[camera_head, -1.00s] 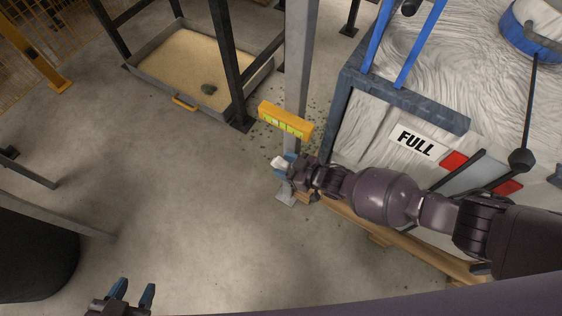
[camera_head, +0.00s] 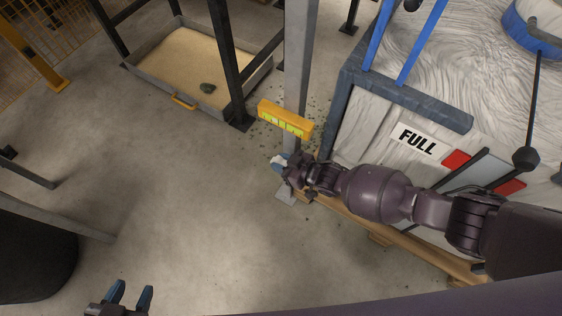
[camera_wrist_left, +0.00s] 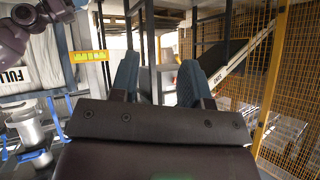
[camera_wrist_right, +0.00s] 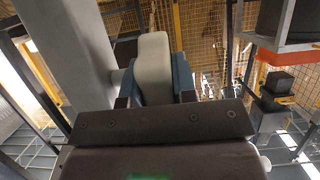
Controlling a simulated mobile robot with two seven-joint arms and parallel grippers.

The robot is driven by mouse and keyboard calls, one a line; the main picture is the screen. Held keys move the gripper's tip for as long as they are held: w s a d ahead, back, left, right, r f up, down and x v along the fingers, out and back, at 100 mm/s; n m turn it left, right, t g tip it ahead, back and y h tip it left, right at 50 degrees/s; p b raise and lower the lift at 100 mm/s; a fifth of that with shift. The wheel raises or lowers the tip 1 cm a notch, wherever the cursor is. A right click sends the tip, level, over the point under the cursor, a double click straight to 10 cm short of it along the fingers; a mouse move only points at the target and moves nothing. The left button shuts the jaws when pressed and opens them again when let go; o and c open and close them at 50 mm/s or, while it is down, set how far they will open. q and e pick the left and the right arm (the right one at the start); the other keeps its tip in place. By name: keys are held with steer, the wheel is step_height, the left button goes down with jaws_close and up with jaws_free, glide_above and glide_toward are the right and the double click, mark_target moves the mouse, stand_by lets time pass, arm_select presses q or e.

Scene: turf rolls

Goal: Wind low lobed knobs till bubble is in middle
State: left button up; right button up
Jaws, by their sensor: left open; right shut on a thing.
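A yellow level (camera_head: 285,119) with bright yellow-green windows is mounted on a grey post (camera_head: 297,60); it also shows in the left wrist view (camera_wrist_left: 89,56). The bubble is too small to make out. My right gripper (camera_head: 282,162) is below the level, at the post's lower part, shut on a pale knob. In the right wrist view the pale knob (camera_wrist_right: 154,68) stands between the blue fingers, beside the post. Its lobes and mounting are mostly hidden by the gripper. My left gripper (camera_head: 131,292) is open and empty, low at the left, far from the post.
A large wrapped bale with a FULL sign (camera_head: 416,140) stands right of the post, above a wooden pallet (camera_head: 380,236). A sand tray (camera_head: 190,62) in a dark frame is behind left. A black drum (camera_head: 35,255) is at the left. The floor between is clear.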

steer(key=shift+s+f+b, duration=0.15)
steer(key=shift+f+b, duration=0.1)
steer(key=shift+b, duration=0.05)
steer(key=shift+s+f+t+y+b, duration=0.15)
steer(key=shift+f+t+y+b, duration=0.2)
steer(key=shift+y+b, duration=0.3)
steer(key=shift+d+t+y+b, duration=0.1)
steer(key=shift+t+y+b, duration=0.45)
steer(key=shift+b, duration=0.5)
steer(key=shift+r+t+y+b, duration=0.35)
steer(key=shift+t+y+b, duration=0.5)
steer(key=shift+y, duration=0.35)
steer(key=shift+r+t+y, duration=0.1)
steer(key=shift+t+y, duration=0.35)
steer(key=shift+y, duration=0.25)
arm_select(q)
steer(key=shift+a+n+t, duration=0.55)
steer(key=shift+n+t, duration=0.05)
steer(key=shift+t, duration=0.7)
arm_select(e)
steer(key=shift+t+y, duration=0.4)
steer(key=shift+y, duration=0.1)
steer(key=shift+d+t+y, duration=0.1)
steer(key=shift+t+y, duration=0.2)
steer(key=shift+y, duration=0.1)
